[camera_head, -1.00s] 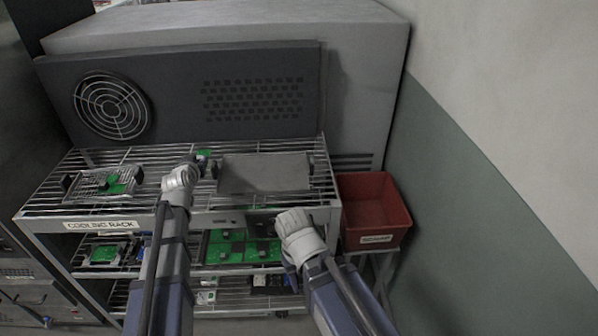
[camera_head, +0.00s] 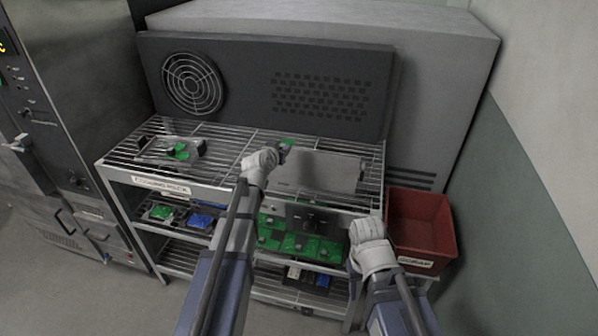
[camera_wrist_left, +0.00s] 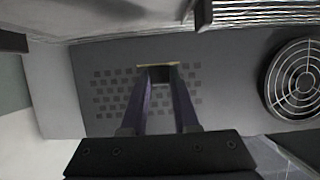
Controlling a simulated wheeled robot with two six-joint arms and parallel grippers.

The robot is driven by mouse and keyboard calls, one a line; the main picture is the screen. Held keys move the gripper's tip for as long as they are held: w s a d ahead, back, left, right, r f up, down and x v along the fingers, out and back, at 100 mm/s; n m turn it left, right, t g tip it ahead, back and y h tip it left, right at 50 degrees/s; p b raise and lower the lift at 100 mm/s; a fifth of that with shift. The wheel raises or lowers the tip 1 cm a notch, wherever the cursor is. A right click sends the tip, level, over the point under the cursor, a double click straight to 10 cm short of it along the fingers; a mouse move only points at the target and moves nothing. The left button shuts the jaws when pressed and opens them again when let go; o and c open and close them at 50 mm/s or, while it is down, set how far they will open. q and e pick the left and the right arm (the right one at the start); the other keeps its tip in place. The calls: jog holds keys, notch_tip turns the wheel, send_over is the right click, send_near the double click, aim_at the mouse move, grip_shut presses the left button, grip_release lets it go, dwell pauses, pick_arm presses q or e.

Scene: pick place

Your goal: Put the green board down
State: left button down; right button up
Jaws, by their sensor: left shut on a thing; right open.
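A small green board (camera_head: 287,143) is at the tip of my left gripper (camera_head: 280,152), above the top shelf of the cooling rack (camera_head: 225,140) near the back left corner of a flat grey tray (camera_head: 320,171). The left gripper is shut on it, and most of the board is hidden. In the left wrist view the two fingers (camera_wrist_left: 160,76) close on a thin thing with a yellowish edge. I cannot tell whether the board touches the shelf. My right gripper (camera_head: 312,219) is open at the front edge of the rack, partly hidden by its dark colour.
Another tray with a green part (camera_head: 181,151) lies on the top shelf at the left. Lower shelves hold green boards (camera_head: 300,246) and blue ones (camera_head: 201,220). A red scrap bin (camera_head: 420,243) stands at the right. A dark fan panel (camera_head: 265,85) rises behind the rack.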

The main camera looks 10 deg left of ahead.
aim_at(282, 177)
pick_arm(q)
jog(key=shift+f+b, duration=4.35)
jog(key=shift+f, duration=0.4)
jog(key=shift+f, duration=0.25)
jog(key=c, duration=0.7)
grip_release()
jog(key=shift+r, duration=0.1)
jog(key=shift+o, duration=0.2)
jog(key=shift+r, duration=0.1)
jog(key=shift+r, duration=0.15)
jog(key=p+v, duration=0.4)
jog(key=v, duration=0.7)
jog(key=shift+s+r, duration=0.15)
jog(key=shift+s, duration=0.05)
jog(key=shift+s+a+p, duration=0.1)
jog(key=shift+s+p, duration=0.15)
jog(key=shift+p, duration=0.05)
